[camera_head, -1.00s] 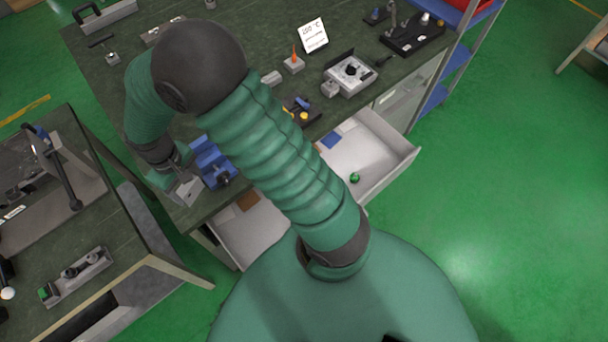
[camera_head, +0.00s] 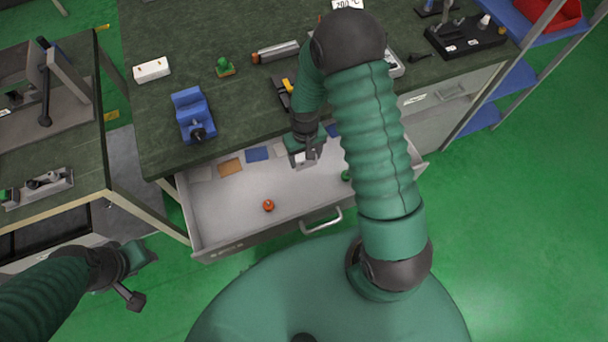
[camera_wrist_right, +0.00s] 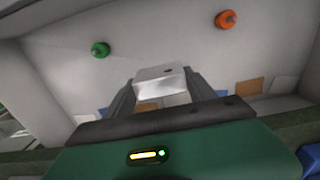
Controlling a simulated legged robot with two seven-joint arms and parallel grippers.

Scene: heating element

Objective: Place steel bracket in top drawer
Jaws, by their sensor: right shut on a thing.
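The steel bracket (camera_wrist_right: 160,80) is a pale grey metal block between the two fingers of my right gripper (camera_wrist_right: 162,92) in the right wrist view. In the head view my right gripper (camera_head: 306,158) points down over the open drawer (camera_head: 240,200), with the bracket at its tips, partly hidden. Whether the bracket touches the drawer floor cannot be told. The drawer is pulled out below the bench top. My left gripper (camera_head: 136,285) is at the lower left, away from the bench; its finger gap is unclear.
The drawer holds an orange knob (camera_head: 268,205), a green knob (camera_head: 346,175) and coloured cards along its back. A blue vise (camera_head: 193,115), a white block (camera_head: 151,70) and a green-topped part (camera_head: 224,66) stand on the bench. A side table (camera_head: 90,160) is at left.

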